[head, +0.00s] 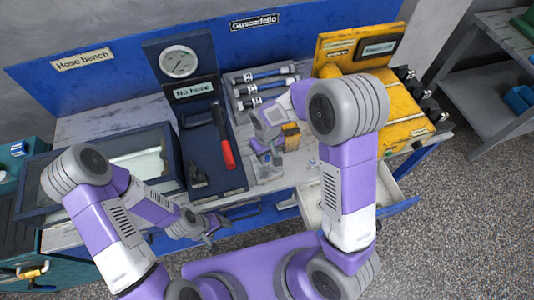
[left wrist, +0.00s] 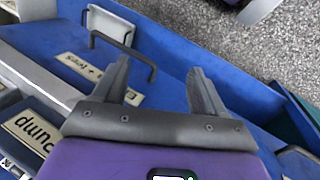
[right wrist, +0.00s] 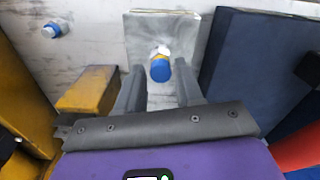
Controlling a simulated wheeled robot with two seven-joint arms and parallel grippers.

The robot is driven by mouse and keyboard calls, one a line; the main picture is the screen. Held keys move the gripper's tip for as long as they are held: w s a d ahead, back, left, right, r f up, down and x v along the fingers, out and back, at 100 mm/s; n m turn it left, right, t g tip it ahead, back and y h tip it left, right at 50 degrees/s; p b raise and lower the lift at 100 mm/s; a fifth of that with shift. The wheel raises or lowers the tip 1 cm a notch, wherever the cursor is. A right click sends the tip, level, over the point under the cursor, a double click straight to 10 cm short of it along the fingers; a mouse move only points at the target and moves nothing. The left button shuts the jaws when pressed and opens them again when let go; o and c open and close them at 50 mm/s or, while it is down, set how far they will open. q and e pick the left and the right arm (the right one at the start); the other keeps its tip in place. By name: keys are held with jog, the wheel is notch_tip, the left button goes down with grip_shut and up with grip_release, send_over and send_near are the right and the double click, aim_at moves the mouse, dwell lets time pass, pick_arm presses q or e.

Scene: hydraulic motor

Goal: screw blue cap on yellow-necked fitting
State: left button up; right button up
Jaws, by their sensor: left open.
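In the right wrist view a blue cap (right wrist: 160,71) shows between the fingertips of my right gripper (right wrist: 161,72). A fitting (right wrist: 161,51) with a white and yellow part shows right behind it, over a grey plate (right wrist: 145,28). I cannot tell whether the cap sits on the fitting or is pinched by the fingers. In the head view my right gripper (head: 264,149) points down at the bench, and the cap is hidden there. My left gripper (head: 212,236) is open and empty in front of the bench; its spread fingers (left wrist: 160,78) show in the left wrist view.
A small blue and white part (right wrist: 54,29) lies on the bench; it shows in the head view (head: 312,162). A yellow block (head: 291,136) stands beside my right gripper. A dark blue stand (head: 215,178) with a red handle (head: 227,153) is to the left. An open drawer (head: 312,212) juts out.

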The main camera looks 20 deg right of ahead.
jog(key=shift+r, duration=0.15)
jog(key=shift+r+p, duration=1.3)
jog(key=shift+r, duration=0.4)
jog(key=o, duration=0.6)
jog(key=shift+c, duration=0.2)
notch_tip(320, 180, up, 6)
jog(key=p, duration=0.4)
